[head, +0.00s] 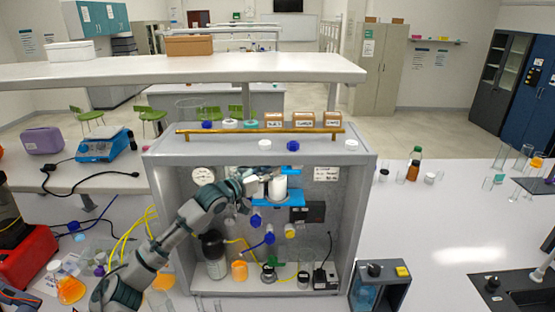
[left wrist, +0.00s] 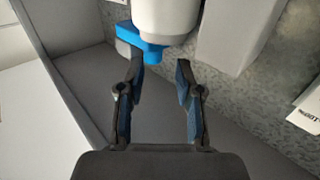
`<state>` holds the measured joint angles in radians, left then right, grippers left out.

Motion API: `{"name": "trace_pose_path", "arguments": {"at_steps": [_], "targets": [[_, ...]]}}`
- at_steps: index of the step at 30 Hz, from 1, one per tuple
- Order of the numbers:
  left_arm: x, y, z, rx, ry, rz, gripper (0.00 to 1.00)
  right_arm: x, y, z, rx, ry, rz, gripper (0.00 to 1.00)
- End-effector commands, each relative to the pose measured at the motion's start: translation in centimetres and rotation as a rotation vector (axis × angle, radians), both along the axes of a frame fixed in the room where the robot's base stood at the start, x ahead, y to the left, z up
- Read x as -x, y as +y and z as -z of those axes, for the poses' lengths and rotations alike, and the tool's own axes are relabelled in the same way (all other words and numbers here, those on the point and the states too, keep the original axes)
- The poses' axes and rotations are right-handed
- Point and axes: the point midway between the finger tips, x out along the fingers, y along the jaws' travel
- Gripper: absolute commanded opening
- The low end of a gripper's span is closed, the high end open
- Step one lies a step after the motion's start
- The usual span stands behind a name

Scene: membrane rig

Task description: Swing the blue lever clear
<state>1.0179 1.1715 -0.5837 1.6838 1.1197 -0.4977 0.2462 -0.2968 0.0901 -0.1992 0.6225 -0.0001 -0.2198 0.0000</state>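My left arm reaches into the grey open-fronted rig (head: 366,190). My left gripper (head: 253,184) is beside a white cylinder (head: 278,187) that sits in a blue bracket (head: 290,200). In the left wrist view my gripper (left wrist: 160,72) is open and empty. The white cylinder (left wrist: 165,18) and a blue piece around its lower end (left wrist: 150,52) lie just beyond the fingertips, seemingly apart from them. Below, a blue lever-like arm with a round end (head: 269,239) slants down to the left. I cannot tell which blue part is the lever. My right gripper is not in view.
A black box (head: 307,213) is on the rig's back wall. A dark bottle (head: 213,254), an orange cup (head: 239,270) and small jars stand on the rig floor. A brass rail (head: 260,131) runs along its top. The bench to the right (head: 430,235) is mostly clear.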

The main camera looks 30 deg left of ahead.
Motion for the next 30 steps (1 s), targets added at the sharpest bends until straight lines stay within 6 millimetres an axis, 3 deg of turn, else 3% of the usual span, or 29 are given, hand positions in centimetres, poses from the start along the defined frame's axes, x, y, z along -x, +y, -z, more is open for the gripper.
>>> {"name": "trace_pose_path", "arguments": {"at_steps": [6, 17, 18, 22, 30], "targets": [[-2.9, -1.1, -0.3, -0.001, -0.002, 0.001, 0.35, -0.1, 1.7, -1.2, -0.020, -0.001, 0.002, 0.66], [-3.6, -1.1, 0.1, -0.003, 0.002, 0.000, 0.35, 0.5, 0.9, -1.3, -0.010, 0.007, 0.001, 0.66], [-3.6, -1.0, 0.2, -0.003, 0.002, 0.000, 0.34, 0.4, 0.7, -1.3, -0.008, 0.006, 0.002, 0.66], [-3.6, -0.8, 0.3, -0.003, 0.003, -0.001, 0.03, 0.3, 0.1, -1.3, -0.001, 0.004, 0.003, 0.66], [-3.6, -0.7, 0.3, -0.002, 0.004, -0.003, 0.00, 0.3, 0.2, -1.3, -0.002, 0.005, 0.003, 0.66]]}}
